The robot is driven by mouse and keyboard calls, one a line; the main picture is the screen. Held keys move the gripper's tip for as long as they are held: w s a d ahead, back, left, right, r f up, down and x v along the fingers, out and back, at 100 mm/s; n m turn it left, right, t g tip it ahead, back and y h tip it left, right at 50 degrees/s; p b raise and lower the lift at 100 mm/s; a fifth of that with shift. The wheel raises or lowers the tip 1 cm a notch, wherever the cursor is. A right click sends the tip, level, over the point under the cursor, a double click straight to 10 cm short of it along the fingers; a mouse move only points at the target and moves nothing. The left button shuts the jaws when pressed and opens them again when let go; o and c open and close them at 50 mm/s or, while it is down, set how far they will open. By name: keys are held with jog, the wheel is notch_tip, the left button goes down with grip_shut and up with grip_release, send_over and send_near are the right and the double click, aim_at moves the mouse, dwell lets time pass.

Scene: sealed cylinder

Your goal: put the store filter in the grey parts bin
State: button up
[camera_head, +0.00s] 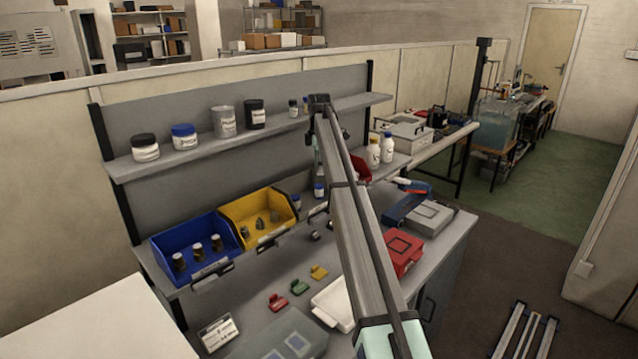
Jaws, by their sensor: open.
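I cannot pick out a store filter for certain. A blue bin (163,243) holds several small dark cylinders. A yellow bin (232,212) to its right holds several small dark grey pieces. I cannot make out a grey parts bin; a long grey jointed beam across the middle hides part of the bench. A flat grey case (275,349) with pale blue and white patches lies at the near edge of the picture. My gripper is not identifiable in this view.
The shelf (195,158) carries several jars. Red, green and yellow small pieces, a white box (335,303), a red case (402,251) and a grey case (428,218) lie on the bench (255,287). White bottles (387,150) stand at the far end.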

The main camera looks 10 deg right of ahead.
jog(key=shift+r, duration=1.3)
